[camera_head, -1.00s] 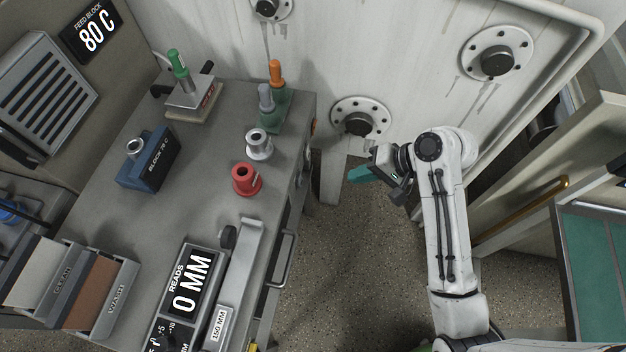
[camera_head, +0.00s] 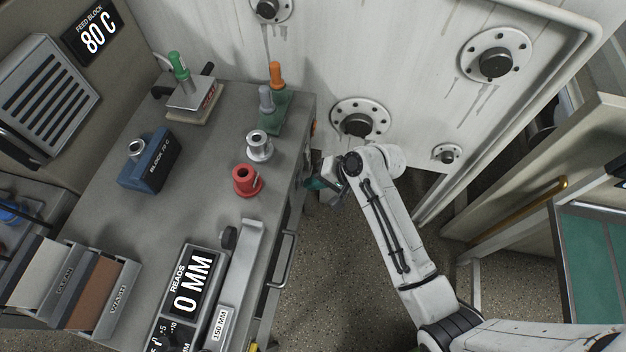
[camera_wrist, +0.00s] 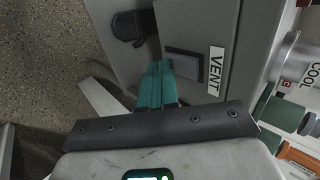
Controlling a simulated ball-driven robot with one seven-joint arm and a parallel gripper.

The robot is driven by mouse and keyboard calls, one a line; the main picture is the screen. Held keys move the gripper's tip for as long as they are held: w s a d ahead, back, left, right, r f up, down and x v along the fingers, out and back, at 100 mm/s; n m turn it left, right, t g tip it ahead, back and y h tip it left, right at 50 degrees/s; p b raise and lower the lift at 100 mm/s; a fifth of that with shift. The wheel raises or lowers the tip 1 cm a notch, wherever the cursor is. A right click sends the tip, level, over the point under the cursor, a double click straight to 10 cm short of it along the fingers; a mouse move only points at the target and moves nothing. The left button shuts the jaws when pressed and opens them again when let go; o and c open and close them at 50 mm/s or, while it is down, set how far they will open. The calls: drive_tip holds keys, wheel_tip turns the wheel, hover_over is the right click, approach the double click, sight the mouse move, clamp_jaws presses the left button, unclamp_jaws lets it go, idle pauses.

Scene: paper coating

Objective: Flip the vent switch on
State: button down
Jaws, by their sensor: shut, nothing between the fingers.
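In the wrist view, a white VENT label (camera_wrist: 215,70) is on the grey end face of the bench. Beside it is a flat grey-blue rectangular plate (camera_wrist: 187,64), apparently the vent switch; which way it is set I cannot tell. My gripper (camera_wrist: 157,72) has its teal fingers shut and empty, with the tips close to the plate's edge; whether they touch it I cannot tell. In the head view my gripper (camera_head: 314,184) is beside the bench's right side, below the top, and the switch is hidden there.
The grey bench (camera_head: 205,180) carries a red spool (camera_head: 246,181), a metal spool (camera_head: 259,147) and a green stand (camera_head: 270,116). A dark knob-like part (camera_wrist: 130,27) sticks out near the plate in the wrist view. A stained white wall (camera_head: 400,60) with flanges stands behind. Floor is open below my arm.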

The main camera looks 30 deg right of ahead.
drive_tip(key=shift+w+a, duration=0.15)
drive_tip(key=shift+a, duration=0.05)
drive_tip(key=shift+w+f, duration=0.1)
idle(0.4)
drive_tip(key=shift+p, duration=0.4)
